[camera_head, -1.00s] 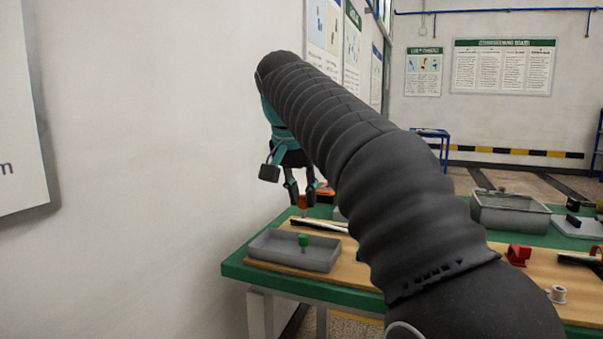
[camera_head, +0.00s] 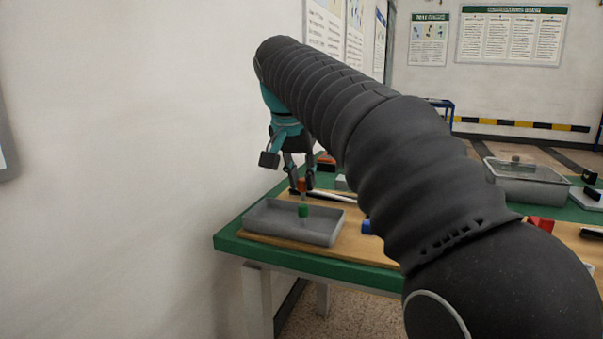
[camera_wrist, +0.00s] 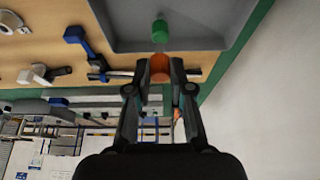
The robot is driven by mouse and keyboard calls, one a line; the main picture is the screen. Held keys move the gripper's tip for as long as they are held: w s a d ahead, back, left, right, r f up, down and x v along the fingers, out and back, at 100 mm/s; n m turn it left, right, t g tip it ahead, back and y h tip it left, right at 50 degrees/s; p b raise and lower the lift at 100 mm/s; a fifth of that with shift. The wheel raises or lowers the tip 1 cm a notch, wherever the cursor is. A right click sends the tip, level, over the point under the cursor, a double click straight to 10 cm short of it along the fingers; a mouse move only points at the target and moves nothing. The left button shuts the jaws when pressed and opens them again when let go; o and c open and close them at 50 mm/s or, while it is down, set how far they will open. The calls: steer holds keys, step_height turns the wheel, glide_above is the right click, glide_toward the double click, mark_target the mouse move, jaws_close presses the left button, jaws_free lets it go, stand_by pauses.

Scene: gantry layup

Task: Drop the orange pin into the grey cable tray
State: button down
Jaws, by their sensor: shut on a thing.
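My gripper (camera_head: 301,181) is shut on the orange pin (camera_head: 302,185), which hangs upright with its grey shaft downward. The wrist view also shows my gripper (camera_wrist: 160,88) with the pin's orange head (camera_wrist: 159,68) between its fingertips. The shallow grey tray (camera_head: 268,228) lies on the bench's left end and fills the top of the wrist view (camera_wrist: 205,22). The pin shows at the tray's far edge in the head view; its height above the tray is hard to judge.
A deeper grey bin (camera_head: 530,187) and a red part (camera_head: 540,224) are farther right. A wall stands close at left.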

steer(key=shift+f, duration=0.1)
steer(key=c, duration=1)
jaws_free()
steer(key=shift+o, duration=0.2)
steer(key=v, duration=1.2)
